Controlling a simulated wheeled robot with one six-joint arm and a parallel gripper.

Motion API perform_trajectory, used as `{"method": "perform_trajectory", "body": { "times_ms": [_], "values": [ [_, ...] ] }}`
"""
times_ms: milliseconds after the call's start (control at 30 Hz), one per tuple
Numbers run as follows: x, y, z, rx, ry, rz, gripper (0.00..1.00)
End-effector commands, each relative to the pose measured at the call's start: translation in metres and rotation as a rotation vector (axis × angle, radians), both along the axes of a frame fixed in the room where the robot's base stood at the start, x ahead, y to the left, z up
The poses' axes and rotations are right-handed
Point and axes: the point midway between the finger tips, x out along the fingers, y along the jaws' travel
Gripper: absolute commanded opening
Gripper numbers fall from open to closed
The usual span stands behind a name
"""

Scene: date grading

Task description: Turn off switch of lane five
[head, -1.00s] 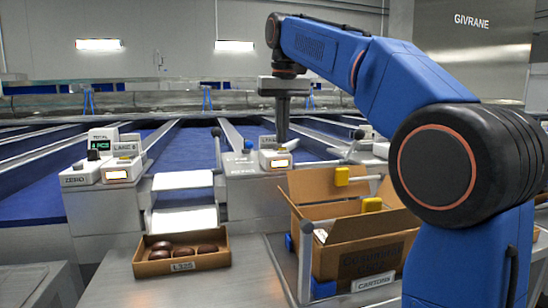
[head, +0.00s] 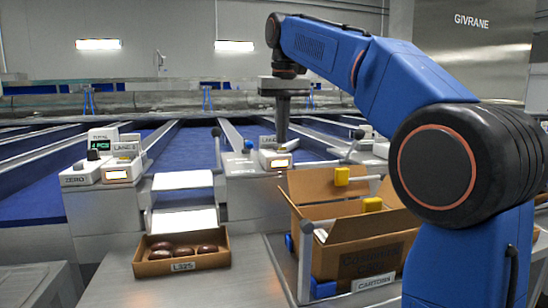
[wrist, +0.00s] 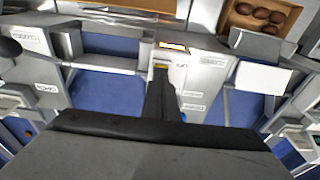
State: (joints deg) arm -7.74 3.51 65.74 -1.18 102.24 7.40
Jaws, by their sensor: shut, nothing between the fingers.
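My gripper (head: 282,138) is shut and empty, pointing down at a white lane unit with a lit orange display (head: 279,163) in the middle of the head view. Its lane label is too small to read for sure. In the wrist view my gripper (wrist: 161,78) reaches to the unit beside the same lit display (wrist: 173,46). A small yellow part (wrist: 160,66) shows at the fingertips, which hide most of it. I cannot tell whether they touch it, or which way any switch is set.
An open cardboard carton (head: 362,248) stands at right, close below the arm. A shallow box of dates (head: 222,256) sits on the metal table at front left. Another lane unit with a lit display (head: 118,175) stands at left. Blue lanes (head: 188,150) run behind.

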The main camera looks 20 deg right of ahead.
Motion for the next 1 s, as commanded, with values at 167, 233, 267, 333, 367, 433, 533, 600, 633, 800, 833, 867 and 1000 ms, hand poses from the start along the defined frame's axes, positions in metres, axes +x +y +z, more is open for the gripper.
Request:
{"method": "perform_trajectory", "body": {
  "times_ms": [167, 233, 267, 333, 367, 433, 533, 600, 633, 800, 833, 867, 1000],
  "values": [
    [0.0, 0.0, 0.0, 0.0, 0.0, 0.0, 0.0],
    [0.0, 0.0, 0.0, 0.0, 0.0, 0.0, 0.0],
    [0.0, 0.0, 0.0, 0.0, 0.0, 0.0, 0.0],
    [0.0, 0.0, 0.0, 0.0, 0.0, 0.0, 0.0],
    [0.0, 0.0, 0.0, 0.0, 0.0, 0.0, 0.0],
    [0.0, 0.0, -0.0001, 0.0, 0.0, 0.0, 0.0],
    [-0.0001, 0.0, -0.0008, 0.0, 0.0, 0.0, 0.0],
    [-0.0001, 0.0, -0.0016, 0.0, 0.0, 0.0, 0.0],
    [-0.0001, 0.0, -0.002, 0.0, 0.0, 0.0, 0.0],
    [-0.0001, 0.0, -0.0039, 0.0, 0.0, 0.0, 0.0],
    [-0.0002, 0.0, -0.0042, 0.0, 0.0, 0.0, 0.0],
    [-0.0001, 0.0, -0.0046, 0.0, 0.0, 0.0, 0.0],
    [-0.0001, 0.0, -0.0062, 0.0, 0.0, 0.0, 0.0]
  ]
}}
